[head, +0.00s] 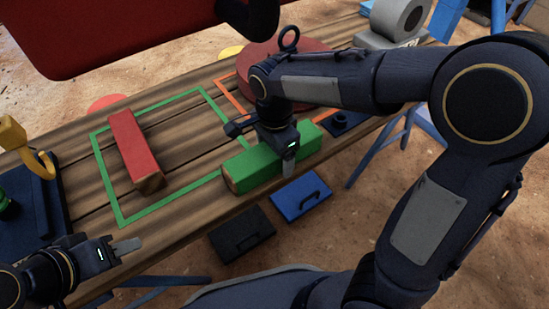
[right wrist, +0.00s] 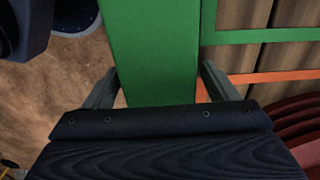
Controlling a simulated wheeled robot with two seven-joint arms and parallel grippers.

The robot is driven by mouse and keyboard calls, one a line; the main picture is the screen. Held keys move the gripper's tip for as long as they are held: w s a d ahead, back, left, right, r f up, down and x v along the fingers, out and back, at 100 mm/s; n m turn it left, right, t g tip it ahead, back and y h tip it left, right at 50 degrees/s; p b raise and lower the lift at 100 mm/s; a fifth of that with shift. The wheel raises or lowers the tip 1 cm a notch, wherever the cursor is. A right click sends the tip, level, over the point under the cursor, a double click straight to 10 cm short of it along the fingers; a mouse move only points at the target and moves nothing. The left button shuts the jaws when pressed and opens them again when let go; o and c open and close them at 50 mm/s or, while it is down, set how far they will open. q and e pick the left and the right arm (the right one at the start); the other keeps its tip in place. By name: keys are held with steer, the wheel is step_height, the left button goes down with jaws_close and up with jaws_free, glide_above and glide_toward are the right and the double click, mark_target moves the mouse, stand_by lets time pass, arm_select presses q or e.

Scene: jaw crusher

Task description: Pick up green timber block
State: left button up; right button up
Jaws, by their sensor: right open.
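The green timber block (head: 248,169) lies on the wooden table near its front edge, partly on the green outline. My right gripper (head: 286,162) is over the block's right half in the head view. In the right wrist view the block (right wrist: 150,45) runs between the two open fingers (right wrist: 160,86), one on each side. Whether the fingers touch it is unclear. My left gripper (head: 126,247) is low at the left, at the table's front edge, away from the block. Its finger opening cannot be made out.
A red timber block (head: 136,150) lies inside the green outline (head: 156,94). A red round object (head: 284,58) and a grey machine part (head: 398,22) are behind my right arm. Black (head: 241,234) and blue (head: 300,197) cases lie below the table's front edge.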

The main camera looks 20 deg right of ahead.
steer(key=shift+r, duration=0.1)
steer(key=c, duration=1.4)
